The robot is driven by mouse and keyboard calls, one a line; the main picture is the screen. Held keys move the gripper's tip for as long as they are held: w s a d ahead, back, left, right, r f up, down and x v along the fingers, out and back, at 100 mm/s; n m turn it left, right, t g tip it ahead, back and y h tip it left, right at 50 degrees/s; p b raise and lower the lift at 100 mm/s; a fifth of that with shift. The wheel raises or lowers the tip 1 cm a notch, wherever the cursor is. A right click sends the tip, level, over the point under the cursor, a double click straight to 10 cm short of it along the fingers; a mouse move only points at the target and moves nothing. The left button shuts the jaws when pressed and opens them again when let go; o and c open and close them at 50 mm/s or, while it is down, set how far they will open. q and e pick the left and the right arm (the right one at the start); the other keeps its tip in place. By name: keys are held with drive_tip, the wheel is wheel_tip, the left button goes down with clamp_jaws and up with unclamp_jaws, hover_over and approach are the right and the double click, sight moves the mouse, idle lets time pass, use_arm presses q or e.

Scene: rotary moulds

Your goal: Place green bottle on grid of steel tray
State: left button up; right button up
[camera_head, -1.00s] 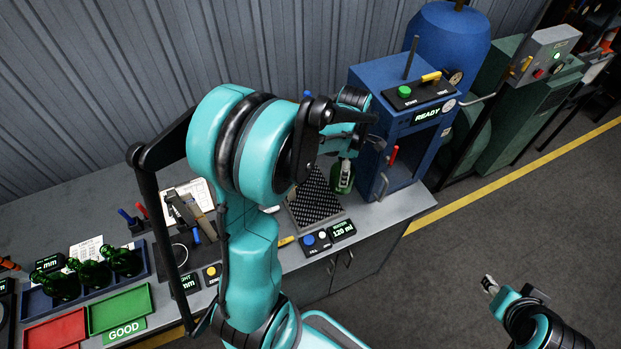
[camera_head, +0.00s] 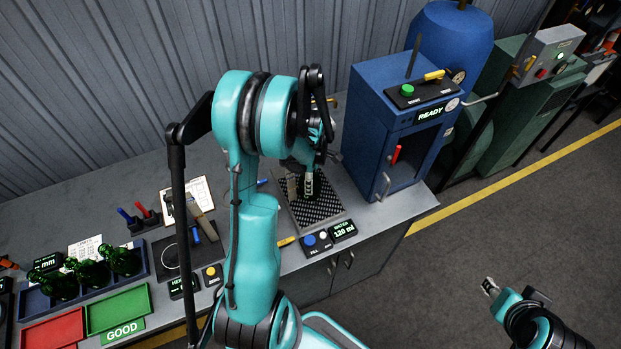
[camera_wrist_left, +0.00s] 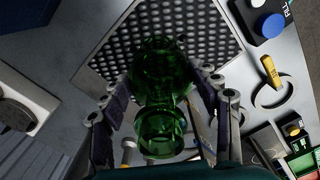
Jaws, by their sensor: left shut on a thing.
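A green glass bottle (camera_wrist_left: 160,85) is held between the two fingers of my left gripper (camera_wrist_left: 160,112). In the head view the left gripper (camera_head: 309,172) and the bottle (camera_head: 308,188) are over the perforated grid of the steel tray (camera_head: 327,207). In the wrist view the bottle's neck faces the camera and its body is over the grid (camera_wrist_left: 200,28); I cannot tell whether its base touches it. My right gripper (camera_head: 489,287) is at the lower right, away from the bench; its finger opening is too small to tell.
A blue cabinet (camera_head: 365,135) showing READY stands right of the tray. A button box with a display (camera_head: 343,231) is in front. At left are several dark green bottles in a blue tray (camera_head: 142,262), a green tray (camera_head: 118,308) and a red tray (camera_head: 55,332).

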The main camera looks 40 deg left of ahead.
use_arm(q)
drive_tip(key=shift+s, duration=0.1)
drive_tip(key=shift+f, duration=0.1)
drive_tip(key=o, duration=1.4)
drive_tip(key=shift+o, duration=0.2)
